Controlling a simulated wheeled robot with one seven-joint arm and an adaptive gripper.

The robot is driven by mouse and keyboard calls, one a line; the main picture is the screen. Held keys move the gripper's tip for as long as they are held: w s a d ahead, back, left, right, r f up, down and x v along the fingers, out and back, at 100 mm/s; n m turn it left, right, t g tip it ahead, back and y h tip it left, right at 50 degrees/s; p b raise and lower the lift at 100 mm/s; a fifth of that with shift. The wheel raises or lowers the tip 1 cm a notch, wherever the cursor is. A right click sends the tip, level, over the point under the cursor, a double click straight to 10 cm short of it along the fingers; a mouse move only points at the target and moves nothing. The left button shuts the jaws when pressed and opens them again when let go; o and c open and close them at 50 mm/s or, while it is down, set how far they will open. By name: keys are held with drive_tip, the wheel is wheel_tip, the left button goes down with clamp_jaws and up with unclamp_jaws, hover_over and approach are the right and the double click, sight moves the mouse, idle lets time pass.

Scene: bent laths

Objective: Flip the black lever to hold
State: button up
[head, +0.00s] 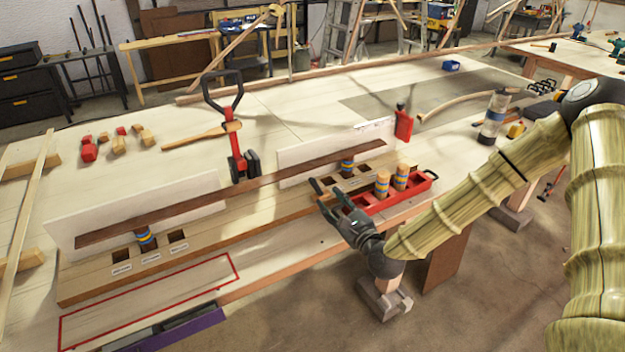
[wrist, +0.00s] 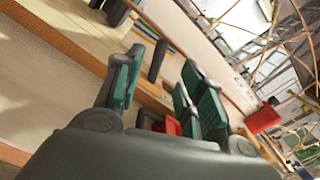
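A black loop-shaped lever (head: 222,76) stands upright on a red clamp body (head: 237,163) with dark feet, beside the long dark lath (head: 200,203). I cannot tell which of its positions is hold. My gripper (head: 328,194) is to the right of the lever and apart from it, over the front of the wooden block near the red tray. In the wrist view, my gripper (wrist: 160,62) has its green-padded fingers spread with nothing held between them. Dark parts at the top of the wrist view cannot be clearly identified.
A red tray (head: 425,186) with striped cylinders is just right of my gripper. The lath rests over a slotted wooden block (head: 215,236) with white boards behind. A red holder (head: 404,126) stands farther back. A red outline (head: 150,305) marks clear table at the front left.

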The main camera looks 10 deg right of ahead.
sight(316, 185)
drive_tip(key=p+x, duration=0.3)
drive_tip(key=x, duration=0.7)
drive_tip(key=shift+w+a+p, duration=0.1)
drive_tip(key=shift+w+p, duration=0.05)
drive_tip(key=shift+p, duration=0.2)
clamp_jaws()
